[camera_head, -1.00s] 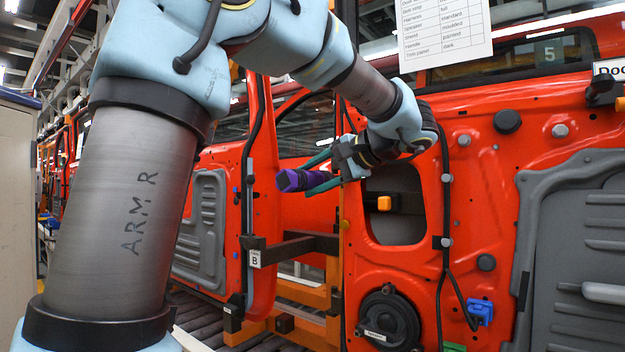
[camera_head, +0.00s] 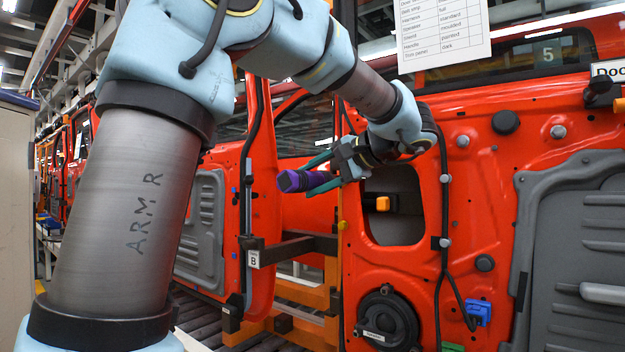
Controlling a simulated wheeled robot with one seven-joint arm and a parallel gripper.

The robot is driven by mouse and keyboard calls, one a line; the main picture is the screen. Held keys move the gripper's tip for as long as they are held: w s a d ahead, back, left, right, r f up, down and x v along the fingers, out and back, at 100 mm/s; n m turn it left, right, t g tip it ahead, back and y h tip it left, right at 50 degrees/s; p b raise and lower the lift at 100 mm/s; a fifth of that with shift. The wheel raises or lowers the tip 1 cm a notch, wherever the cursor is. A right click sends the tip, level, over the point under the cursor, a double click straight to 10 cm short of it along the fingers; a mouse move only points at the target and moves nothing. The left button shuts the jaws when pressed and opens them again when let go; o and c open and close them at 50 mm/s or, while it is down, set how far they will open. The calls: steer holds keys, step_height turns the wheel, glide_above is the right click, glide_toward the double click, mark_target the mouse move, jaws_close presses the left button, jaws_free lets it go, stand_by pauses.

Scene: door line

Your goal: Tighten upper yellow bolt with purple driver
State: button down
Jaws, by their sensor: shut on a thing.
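My gripper (camera_head: 322,173) has its teal fingers shut on the purple driver (camera_head: 304,181) by its handle. The driver lies roughly level, with its dark end pointing left, in front of the red door's left edge. The driver's tip cannot be made out. A small yellow bolt (camera_head: 342,225) shows on the door's left edge, below my gripper. I see no second yellow bolt above it; my gripper and wrist cover part of that edge. Whether the driver touches any bolt cannot be told.
A second red door (camera_head: 262,215) stands left, with a dark bracket (camera_head: 290,248) between. A paper sheet (camera_head: 442,30) hangs above.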

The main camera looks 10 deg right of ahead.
mark_target(298, 177)
steer(key=shift+w+d, duration=0.45)
steer(key=shift+d, duration=0.1)
stand_by(1.4)
steer(key=shift+s+a, duration=0.3)
steer(key=shift+a, duration=0.05)
steer(key=shift+s+a+b, duration=1.75)
steer(key=shift+s+a, duration=0.35)
steer(key=shift+a, duration=0.2)
steer(key=shift+f, duration=0.1)
